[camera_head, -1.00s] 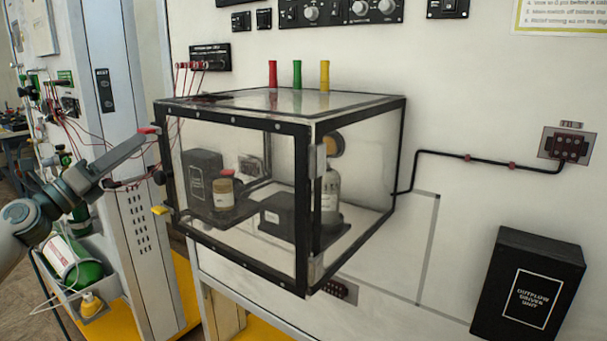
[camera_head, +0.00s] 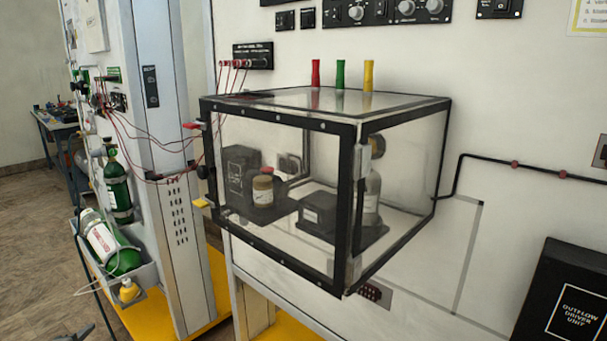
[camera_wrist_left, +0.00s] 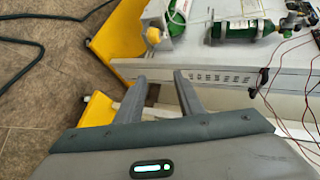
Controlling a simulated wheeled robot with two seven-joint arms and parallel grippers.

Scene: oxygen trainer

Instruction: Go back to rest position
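My left gripper (camera_wrist_left: 160,85) shows in the left wrist view. Its two grey fingers are apart with nothing between them, so it is open and empty, above the floor beside the yellow base. In the head view only a small grey piece shows at the bottom left edge, likely this gripper. The clear box (camera_head: 345,200) with black edges stands shut-looking on the white panel, away from my gripper. It holds a small brown jar (camera_head: 263,189), a clear bottle (camera_head: 371,198) and dark units. My right gripper is in no view.
A green cylinder (camera_head: 118,184) stands on the left, and another (camera_head: 112,248) lies in a grey tray. Red wires (camera_head: 150,147) hang by the grey column (camera_head: 172,130). A dark hose (camera_wrist_left: 30,75) lies on the tiled floor. Floor at the left is free.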

